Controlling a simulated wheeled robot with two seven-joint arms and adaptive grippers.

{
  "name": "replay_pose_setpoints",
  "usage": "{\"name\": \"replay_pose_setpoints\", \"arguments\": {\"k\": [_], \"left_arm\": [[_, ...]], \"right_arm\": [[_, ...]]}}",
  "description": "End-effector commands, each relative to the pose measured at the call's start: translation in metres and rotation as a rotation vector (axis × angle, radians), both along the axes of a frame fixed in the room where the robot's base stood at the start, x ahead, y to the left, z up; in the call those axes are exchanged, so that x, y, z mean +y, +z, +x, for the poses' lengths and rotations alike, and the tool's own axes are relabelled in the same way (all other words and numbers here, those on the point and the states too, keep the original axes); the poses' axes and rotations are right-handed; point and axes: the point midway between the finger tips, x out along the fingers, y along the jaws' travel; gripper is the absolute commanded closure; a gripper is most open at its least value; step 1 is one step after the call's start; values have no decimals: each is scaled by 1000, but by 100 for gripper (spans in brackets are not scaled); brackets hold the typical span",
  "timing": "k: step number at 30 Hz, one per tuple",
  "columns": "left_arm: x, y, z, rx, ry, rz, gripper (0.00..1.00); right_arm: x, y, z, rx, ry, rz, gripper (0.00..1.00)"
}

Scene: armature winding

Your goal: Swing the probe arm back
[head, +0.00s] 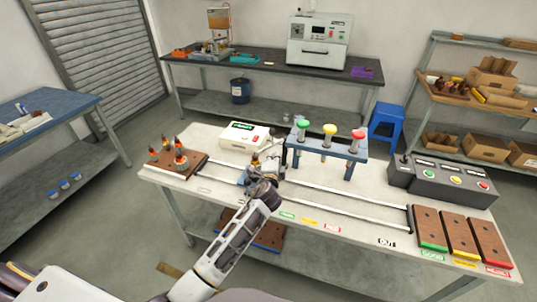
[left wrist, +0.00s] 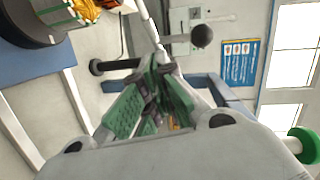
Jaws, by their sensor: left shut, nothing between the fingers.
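My left gripper (head: 262,184) is beside the small test fixture (head: 250,178) on the white bench, near an armature (head: 256,163) standing in it. In the left wrist view, its green fingers (left wrist: 156,82) are together with nothing between them. A grey rod with a dark ball knob (left wrist: 202,36) lies just beyond the fingertips, and a black bar (left wrist: 115,65) is left of them. I cannot tell for certain which is the probe arm. Copper windings of an armature (left wrist: 86,10) show at the upper left. My right gripper is out of view.
A blue frame (head: 325,146) with green, yellow and red lamps stands right of the fixture. A white instrument box (head: 242,136) is behind it. A brown tray (head: 178,166) with several armatures is at the left. Three brown pads (head: 460,236) and a button box (head: 441,182) are at the right.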

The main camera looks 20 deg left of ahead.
Motion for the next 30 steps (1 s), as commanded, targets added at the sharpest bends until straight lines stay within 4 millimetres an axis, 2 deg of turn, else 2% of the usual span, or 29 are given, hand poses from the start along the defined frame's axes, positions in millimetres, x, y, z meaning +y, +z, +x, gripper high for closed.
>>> {"name": "replay_pose_setpoints", "arguments": {"k": [1,7,23,30], "left_arm": [[8,-1,4,1,2,3,100],[24,-5,15,1,2,3,100],[31,-8,20,2,2,2,100],[48,-7,26,1,3,2,100]], "right_arm": [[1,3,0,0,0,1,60],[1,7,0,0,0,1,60],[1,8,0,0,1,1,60],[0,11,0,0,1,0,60]]}}
